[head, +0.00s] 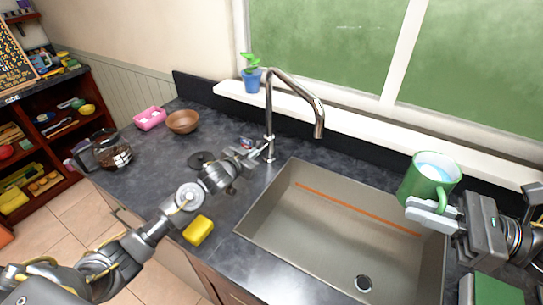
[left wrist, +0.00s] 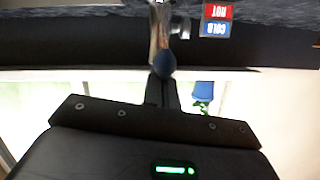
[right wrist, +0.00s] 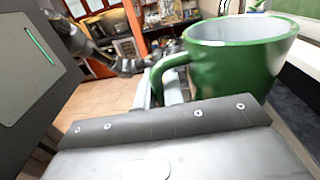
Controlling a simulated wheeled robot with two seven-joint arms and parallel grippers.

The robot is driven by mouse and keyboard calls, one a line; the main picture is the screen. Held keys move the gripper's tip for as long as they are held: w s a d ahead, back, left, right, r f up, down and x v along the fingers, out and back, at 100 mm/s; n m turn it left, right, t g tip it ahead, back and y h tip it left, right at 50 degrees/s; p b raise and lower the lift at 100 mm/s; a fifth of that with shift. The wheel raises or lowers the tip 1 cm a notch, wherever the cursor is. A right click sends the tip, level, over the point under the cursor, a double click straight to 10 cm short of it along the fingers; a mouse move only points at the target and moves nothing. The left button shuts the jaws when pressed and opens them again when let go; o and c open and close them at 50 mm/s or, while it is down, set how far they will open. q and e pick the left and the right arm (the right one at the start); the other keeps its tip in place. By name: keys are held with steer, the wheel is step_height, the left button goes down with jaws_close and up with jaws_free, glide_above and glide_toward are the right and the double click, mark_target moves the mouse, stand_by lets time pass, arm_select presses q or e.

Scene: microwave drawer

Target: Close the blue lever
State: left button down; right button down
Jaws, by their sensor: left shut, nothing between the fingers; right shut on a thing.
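The faucet (head: 268,115) stands behind the sink. In the left wrist view its lever (left wrist: 164,64) shows a rounded dark blue tip, with a HOT/COLD label (left wrist: 216,20) beside it, upside down. My left gripper (left wrist: 172,92) is shut and empty, its fingertips right at the lever's tip; I cannot tell whether they touch. In the head view my left gripper (head: 240,153) is beside the faucet base and hides the lever. My right gripper (head: 438,206) is shut on the handle of a green mug (head: 418,182), held upright above the sink's right side; the mug also shows in the right wrist view (right wrist: 235,70).
The steel sink (head: 290,232) is empty, with an orange stripe inside. A yellow sponge (head: 198,230) lies near the counter's front edge. A coffee pot (head: 112,152), a brown bowl (head: 182,121) and a pink holder (head: 149,118) stand left. A blue plant pot (head: 251,80) sits on the sill.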

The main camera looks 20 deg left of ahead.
arm_select(q)
steer(key=shift+s+d, duration=0.1)
steer(key=shift+s, duration=0.15)
steer(key=shift+w+f, duration=0.1)
steer(key=shift+r+p, duration=0.25)
steer(key=shift+p, duration=0.1)
steer(key=s+r+p, duration=0.1)
steer(key=s+r, duration=0.5)
steer(key=s, duration=0.3)
steer(key=shift+a+r, duration=0.3)
steer(key=shift+a, duration=0.1)
steer(key=shift+s, duration=0.15)
